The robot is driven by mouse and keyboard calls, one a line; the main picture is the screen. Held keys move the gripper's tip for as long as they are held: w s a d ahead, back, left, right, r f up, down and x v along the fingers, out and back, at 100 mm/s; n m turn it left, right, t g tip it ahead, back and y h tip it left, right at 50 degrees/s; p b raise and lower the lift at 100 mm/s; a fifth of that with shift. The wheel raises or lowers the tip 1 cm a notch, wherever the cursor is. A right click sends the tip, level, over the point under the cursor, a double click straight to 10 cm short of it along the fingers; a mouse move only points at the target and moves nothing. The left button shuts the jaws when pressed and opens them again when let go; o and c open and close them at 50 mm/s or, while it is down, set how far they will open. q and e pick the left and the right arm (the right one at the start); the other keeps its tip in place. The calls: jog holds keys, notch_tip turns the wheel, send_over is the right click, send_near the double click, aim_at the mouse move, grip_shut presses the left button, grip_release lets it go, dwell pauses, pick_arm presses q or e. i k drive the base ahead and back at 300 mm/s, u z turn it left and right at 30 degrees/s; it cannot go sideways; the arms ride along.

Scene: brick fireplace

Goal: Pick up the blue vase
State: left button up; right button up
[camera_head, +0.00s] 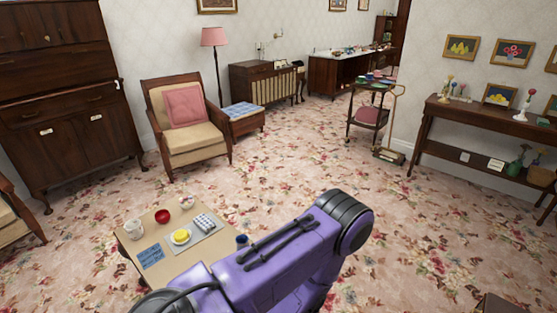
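A small dark blue vessel (242,240) stands at the right end of the low coffee table (134,246), partly hidden behind my purple arm. It may be the blue vase, but it is too small and too covered to tell. No other thing that is clearly a blue vase shows. One of my purple arms crosses the lower middle of the view, with its dark joint near the centre right. Neither gripper shows, so I cannot see their fingers.
The coffee table also bears a red bowl (162,216), a white mug (134,228), a tray (208,239) with a yellow item, and a blue card (150,256). An armchair (187,125) stands behind. A trolley (369,113) and side table (485,120) stand right. Open carpet lies between.

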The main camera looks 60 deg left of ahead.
aim_at(242, 240)
jog(key=u, duration=0.25)
jog(key=i, duration=1.2)
jog(key=u, duration=1.7)
jog(key=i, duration=0.95)
jog(key=u, duration=0.95)
